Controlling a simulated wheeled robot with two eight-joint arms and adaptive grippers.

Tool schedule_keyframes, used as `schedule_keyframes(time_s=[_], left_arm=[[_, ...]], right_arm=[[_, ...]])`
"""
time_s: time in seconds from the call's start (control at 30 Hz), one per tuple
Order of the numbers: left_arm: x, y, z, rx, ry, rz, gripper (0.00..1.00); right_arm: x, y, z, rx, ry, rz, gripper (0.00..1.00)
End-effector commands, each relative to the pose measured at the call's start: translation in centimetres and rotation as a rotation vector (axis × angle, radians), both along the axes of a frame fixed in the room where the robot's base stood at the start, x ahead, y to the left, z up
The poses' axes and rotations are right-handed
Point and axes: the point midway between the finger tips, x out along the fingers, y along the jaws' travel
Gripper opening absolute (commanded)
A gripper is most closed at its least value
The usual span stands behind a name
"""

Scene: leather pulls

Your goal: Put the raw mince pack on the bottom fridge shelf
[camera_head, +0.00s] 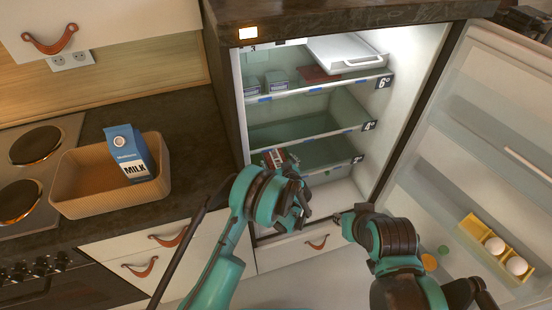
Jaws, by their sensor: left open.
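A small pack with red and white print (274,159), which looks like the mince pack, is inside the open fridge at the left end of the lowest labelled shelf (335,167). My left gripper (298,208) is open in front of the fridge, below and right of the pack, and appears apart from it. My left wrist hides part of the shelf edge, so I cannot tell exactly how the pack rests. My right gripper (347,217) is to the right, in front of the fridge's lower opening; its fingers are too small and dark to read.
The fridge door (480,150) stands open at right, with eggs in a yellow holder (497,246). Tubs (276,80) and a white tray (345,52) occupy the top shelf; the middle shelf (310,138) looks clear. A basket (85,192) with a milk carton (129,153) stands on the left counter.

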Motion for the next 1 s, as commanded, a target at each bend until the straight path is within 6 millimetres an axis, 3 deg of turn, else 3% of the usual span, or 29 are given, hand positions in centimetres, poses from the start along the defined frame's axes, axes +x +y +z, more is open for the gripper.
schedule_keyframes(time_s=[0.2, 0.43, 0.6, 1.0], left_arm=[[-4.4, -1.6, 2.4, 0.001, -0.001, -0.005, 0.93], [-7.8, -2.6, 3.6, 0.001, -0.001, -0.003, 0.93], [-8.6, -2.8, 3.9, 0.0, -0.001, -0.001, 0.93], [-8.7, -2.8, 3.8, 0.0, -0.001, 0.0, 0.93]], right_arm=[[0.0, 0.0, 2.2, 0.0, 0.0, 0.0, 0.29], [0.0, 0.0, 3.2, 0.0, 0.0, 0.0, 0.29], [0.0, 0.0, 3.4, 0.0, 0.0, 0.0, 0.29], [0.0, 0.0, 3.3, 0.0, 0.0, 0.0, 0.29]])
